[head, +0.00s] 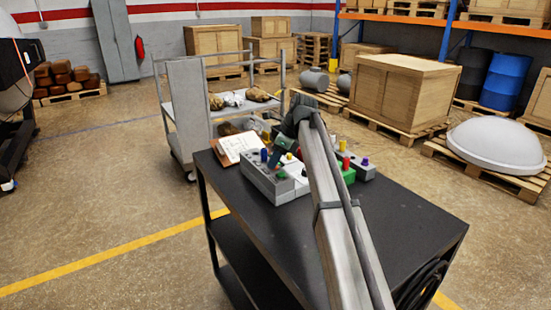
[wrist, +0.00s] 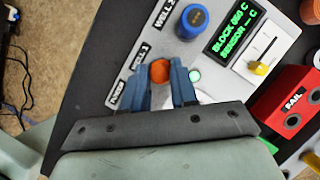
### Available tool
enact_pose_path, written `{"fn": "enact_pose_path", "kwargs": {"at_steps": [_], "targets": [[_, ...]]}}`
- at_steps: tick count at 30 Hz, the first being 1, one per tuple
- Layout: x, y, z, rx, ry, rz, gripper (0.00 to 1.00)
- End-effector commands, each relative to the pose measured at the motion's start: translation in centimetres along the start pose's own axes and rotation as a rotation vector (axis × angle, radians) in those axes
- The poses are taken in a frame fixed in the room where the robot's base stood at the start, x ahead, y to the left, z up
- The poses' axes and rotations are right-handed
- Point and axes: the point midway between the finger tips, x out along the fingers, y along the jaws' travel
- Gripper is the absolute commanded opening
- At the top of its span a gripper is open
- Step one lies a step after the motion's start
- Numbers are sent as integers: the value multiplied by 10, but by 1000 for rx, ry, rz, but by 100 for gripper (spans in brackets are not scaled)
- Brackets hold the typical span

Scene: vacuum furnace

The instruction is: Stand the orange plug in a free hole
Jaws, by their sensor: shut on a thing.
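In the wrist view my gripper (wrist: 161,76) is shut on the orange plug (wrist: 159,69), with one blue finger on each side. The plug's round top shows between the fingertips, over the light grey block (wrist: 125,88) by the label WELL 1. I cannot tell whether its lower end is in a hole. A blue plug (wrist: 193,19) stands by the label WELL 2. In the head view the grey block (head: 262,182) sits on the dark cart, with the blue plug (head: 264,155) upright on it. There my arm hides the orange plug and most of my gripper.
A red block (wrist: 288,102) marked RAIL stands close on the right. Bare cart top (head: 280,240) lies in front of the grey block.

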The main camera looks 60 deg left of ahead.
Motion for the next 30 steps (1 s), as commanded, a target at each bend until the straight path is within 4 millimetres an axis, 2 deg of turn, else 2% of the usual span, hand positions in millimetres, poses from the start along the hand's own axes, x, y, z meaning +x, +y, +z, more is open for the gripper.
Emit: {"fn": "enact_pose_path", "kwargs": {"at_steps": [2,3,12,17,24,30], "targets": [[0,0,0,0,0,0,0],[0,0,0,0,0,0,29],[0,0,0,0,0,0,57],[0,0,0,0,0,0,58],[0,0,0,0,0,0,79],[0,0,0,0,0,0,79]]}}
